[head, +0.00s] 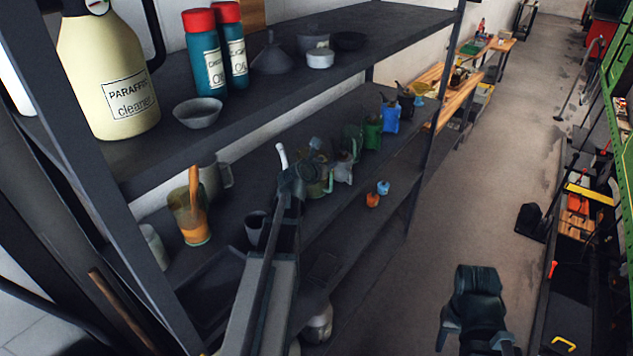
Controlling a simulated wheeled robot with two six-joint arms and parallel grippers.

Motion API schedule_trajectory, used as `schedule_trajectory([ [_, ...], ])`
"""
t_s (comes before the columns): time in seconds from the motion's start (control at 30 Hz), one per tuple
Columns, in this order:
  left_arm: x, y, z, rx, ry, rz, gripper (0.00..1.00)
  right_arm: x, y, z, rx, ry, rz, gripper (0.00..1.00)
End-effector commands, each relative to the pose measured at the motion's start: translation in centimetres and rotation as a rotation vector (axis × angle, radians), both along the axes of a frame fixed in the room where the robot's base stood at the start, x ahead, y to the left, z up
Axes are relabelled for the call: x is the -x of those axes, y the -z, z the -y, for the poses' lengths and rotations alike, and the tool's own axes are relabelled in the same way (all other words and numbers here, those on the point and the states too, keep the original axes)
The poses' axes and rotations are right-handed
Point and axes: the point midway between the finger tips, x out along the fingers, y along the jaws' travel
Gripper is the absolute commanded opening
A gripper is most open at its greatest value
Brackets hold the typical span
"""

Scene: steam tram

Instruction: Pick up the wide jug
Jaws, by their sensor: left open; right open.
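Several jugs stand in a row on the middle shelf. A dull olive jug (319,186) with a handle is partly hidden behind my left gripper. Beyond it stand a grey jug (343,169), a green jug (353,139), a small green one (372,131) and a blue one (390,117). I cannot tell for sure which is the wide jug. My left gripper (308,158) is open in front of the olive jug, overlapping it in the picture; contact cannot be made out. My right gripper (474,330) is open and empty over the floor at the lower right.
The upper shelf (290,90) overhangs the jugs, with a paraffin cleaner bottle (108,75) and teal bottles. A dark shelf post (430,120) stands right of the row. A glass with an orange thing (190,215) stands left of my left arm. The aisle floor (480,200) is clear.

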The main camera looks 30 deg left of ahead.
Motion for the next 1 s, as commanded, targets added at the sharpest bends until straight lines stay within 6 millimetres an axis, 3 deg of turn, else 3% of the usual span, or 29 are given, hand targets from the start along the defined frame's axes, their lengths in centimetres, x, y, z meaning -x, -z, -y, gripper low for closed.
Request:
schedule_trajectory([
  [0.17,0.00,-0.04,0.03,0.000,0.000,0.000,0.45,0.00,-0.04,0.00,0.000,0.000,0.000,0.50],
  [0.43,0.01,-0.04,0.03,0.001,0.000,0.000,0.00,0.01,-0.04,0.00,0.000,0.000,0.000,0.50],
  [1.0,0.02,0.00,0.06,0.001,0.001,-0.001,0.00,0.00,-0.02,0.00,0.000,0.000,0.000,0.50],
])
